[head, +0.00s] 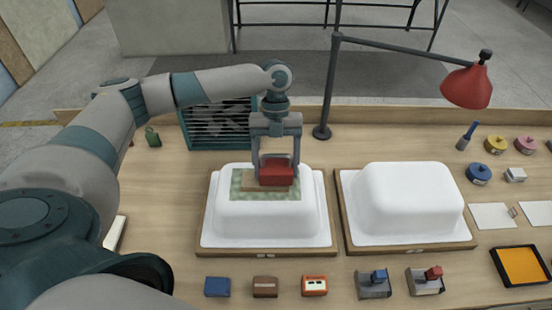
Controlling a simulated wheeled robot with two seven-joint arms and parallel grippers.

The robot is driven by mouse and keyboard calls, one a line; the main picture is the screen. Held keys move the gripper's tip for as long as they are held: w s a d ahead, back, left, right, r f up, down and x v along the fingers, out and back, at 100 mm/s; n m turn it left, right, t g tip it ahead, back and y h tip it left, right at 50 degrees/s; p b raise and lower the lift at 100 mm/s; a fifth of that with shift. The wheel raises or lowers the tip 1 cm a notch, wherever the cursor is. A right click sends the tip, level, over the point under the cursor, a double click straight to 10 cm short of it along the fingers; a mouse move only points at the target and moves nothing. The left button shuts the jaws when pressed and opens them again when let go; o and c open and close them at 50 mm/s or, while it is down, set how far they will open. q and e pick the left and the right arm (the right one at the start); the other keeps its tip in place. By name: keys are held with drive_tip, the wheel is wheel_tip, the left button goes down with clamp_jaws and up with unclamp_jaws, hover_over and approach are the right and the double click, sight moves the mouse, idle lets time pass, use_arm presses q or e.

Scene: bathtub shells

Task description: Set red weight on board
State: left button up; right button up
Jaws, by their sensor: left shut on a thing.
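The red weight (276,174) is between the fingers of my left gripper (276,168), which is shut on it. My gripper points straight down from above. My right gripper is not in view.
A second white tub shell (406,200) stands on a wooden base to the right. A red lamp (468,86) reaches over the back right. Several small blocks and tools line the front edge, including a blue block (217,287). A dark slatted box (218,124) stands behind my left arm.

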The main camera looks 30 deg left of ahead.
use_arm(q)
drive_tip(key=o, duration=2.1)
drive_tip(key=shift+s+d, duration=0.1)
drive_tip(key=shift+w+r+b, duration=0.25)
drive_tip(key=shift+r+b, duration=0.1)
drive_tip(key=shift+r, duration=0.1)
drive_tip(key=b+v, duration=0.3)
drive_tip(key=v, duration=0.8)
drive_tip(key=shift+s+r, duration=0.1)
